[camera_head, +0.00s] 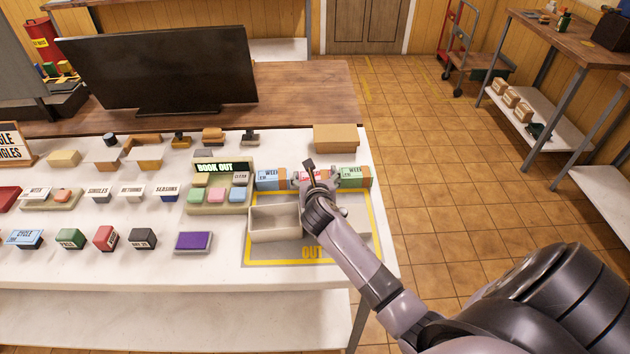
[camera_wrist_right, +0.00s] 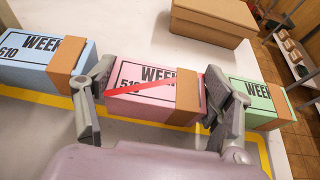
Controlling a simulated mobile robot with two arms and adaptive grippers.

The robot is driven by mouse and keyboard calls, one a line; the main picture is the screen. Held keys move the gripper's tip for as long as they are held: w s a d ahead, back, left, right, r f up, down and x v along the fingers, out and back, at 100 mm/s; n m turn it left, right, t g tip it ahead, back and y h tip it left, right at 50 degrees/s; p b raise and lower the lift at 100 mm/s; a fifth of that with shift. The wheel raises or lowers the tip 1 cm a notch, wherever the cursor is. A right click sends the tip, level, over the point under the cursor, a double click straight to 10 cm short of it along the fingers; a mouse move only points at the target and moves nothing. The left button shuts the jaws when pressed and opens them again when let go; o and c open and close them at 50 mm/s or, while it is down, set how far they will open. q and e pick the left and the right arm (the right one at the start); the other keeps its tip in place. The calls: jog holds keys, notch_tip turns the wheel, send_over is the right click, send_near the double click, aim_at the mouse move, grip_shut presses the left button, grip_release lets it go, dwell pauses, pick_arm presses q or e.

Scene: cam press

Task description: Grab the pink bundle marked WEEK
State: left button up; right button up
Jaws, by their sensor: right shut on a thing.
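The pink bundle marked WEEK (camera_wrist_right: 145,92) has a brown band and a red diagonal stripe across its label. It sits between a blue WEEK bundle (camera_wrist_right: 40,65) on its left and a green WEEK bundle (camera_wrist_right: 258,103) on its right. My right gripper (camera_wrist_right: 160,108) is shut on the pink bundle, one finger on each side. In the head view my right gripper (camera_head: 311,180) covers much of the pink bundle, which stands in the row on the counter. I cannot tell whether it is lifted. My left gripper is not in view.
An open beige tray (camera_head: 275,236) lies in front, on a grey mat with a yellow border marked OUT (camera_head: 330,258). A brown box (camera_head: 335,137) stands behind the bundles. A BOOK OUT device (camera_head: 221,205) and several stamps stand to the left.

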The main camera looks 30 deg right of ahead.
jog(key=c, duration=0.3)
jog(key=shift+c, duration=0.2)
jog(key=shift+r, duration=0.1)
